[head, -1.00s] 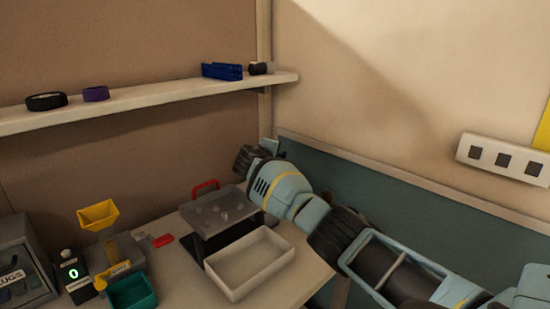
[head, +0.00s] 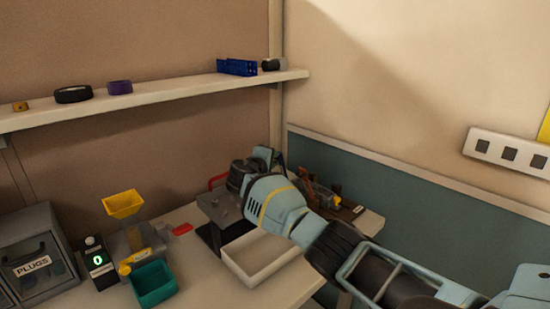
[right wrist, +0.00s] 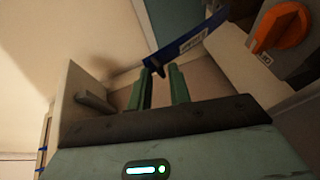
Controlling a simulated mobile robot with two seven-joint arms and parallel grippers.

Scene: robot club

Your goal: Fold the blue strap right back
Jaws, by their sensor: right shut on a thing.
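The blue strap (right wrist: 190,42), with a pale printed label, runs slantwise across the top of the right wrist view. My right gripper (right wrist: 161,74) has its two green fingers at the strap's lower edge, shut on a small dark part that hangs from it between the fingertips. In the head view my right arm reaches in from the right over the bench, and its wrist hides the fingertips. I cannot make out the strap in the head view. My left gripper is not in view.
An orange knob (right wrist: 282,28) on a grey housing is close to the right of the strap. On the bench are a white tray (head: 236,273), a teal bin (head: 154,284), a yellow hopper (head: 122,204) and a plugs case (head: 35,255). A shelf (head: 180,98) runs above.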

